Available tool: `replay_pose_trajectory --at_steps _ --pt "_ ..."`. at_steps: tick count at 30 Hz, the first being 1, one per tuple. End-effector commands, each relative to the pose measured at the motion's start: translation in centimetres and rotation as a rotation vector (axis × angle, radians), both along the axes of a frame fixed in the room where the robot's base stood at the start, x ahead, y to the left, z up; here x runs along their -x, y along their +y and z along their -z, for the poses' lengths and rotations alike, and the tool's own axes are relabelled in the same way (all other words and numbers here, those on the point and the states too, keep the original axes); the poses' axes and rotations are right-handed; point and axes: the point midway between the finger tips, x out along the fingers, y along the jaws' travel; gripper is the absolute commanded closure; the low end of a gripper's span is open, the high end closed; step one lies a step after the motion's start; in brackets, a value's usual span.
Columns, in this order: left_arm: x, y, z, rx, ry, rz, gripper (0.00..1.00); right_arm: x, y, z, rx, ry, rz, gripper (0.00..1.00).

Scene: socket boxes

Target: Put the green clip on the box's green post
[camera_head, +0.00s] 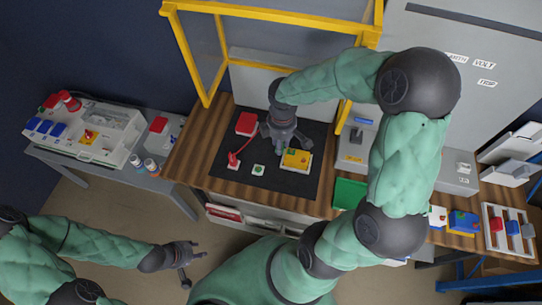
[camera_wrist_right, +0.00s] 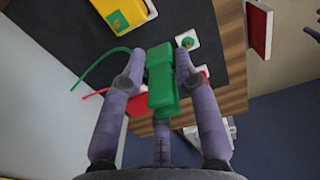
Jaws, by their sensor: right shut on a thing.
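My right gripper (camera_wrist_right: 159,52) is shut on the green clip (camera_wrist_right: 162,85), which hangs between its fingers over the dark mat. A green lead (camera_wrist_right: 105,62) runs from the clip to the left in the right wrist view. A small white block with a green post (camera_wrist_right: 187,42) is just beyond the right fingertip, apart from the clip; in the head view this post (camera_head: 258,169) stands on the mat. A yellow box (camera_head: 296,158) with a green patch is beside it. In the head view the right gripper (camera_head: 287,138) hides the clip. My left gripper (camera_head: 192,265) is open and empty.
A red block (camera_head: 246,123) and a red clip (camera_head: 233,160) with a red lead are on the mat (camera_head: 290,185). A yellow frame (camera_head: 190,55) stands behind the wooden table. A grey side bench (camera_head: 165,185) is on the left. A green tray (camera_head: 348,193) is on the right.

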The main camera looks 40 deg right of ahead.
Motion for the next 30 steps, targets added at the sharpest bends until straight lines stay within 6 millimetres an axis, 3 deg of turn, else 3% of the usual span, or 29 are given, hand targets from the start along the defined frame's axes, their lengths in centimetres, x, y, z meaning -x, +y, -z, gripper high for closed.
replay_pose_trajectory --at_steps 3,9,14,24,30 --pt "0.0 0.0 -1.9 0.000 0.000 0.000 0.60 -0.7 -3.0 0.5 0.000 0.006 -0.010 0.98" --pt "0.0 0.0 -3.0 0.000 0.000 0.000 0.60 -1.3 -5.9 1.8 0.004 0.002 -0.034 0.98" --pt "0.0 0.0 -2.8 0.000 0.000 0.000 0.60 -1.3 -6.6 2.5 0.005 0.002 -0.042 0.98" --pt "0.0 0.0 -0.3 0.000 0.001 0.000 0.60 -1.3 -6.5 5.4 0.005 0.000 -0.041 0.98" --pt "0.0 0.0 0.2 0.000 0.001 0.000 0.60 -1.4 -6.5 6.0 0.005 0.000 -0.040 0.98"
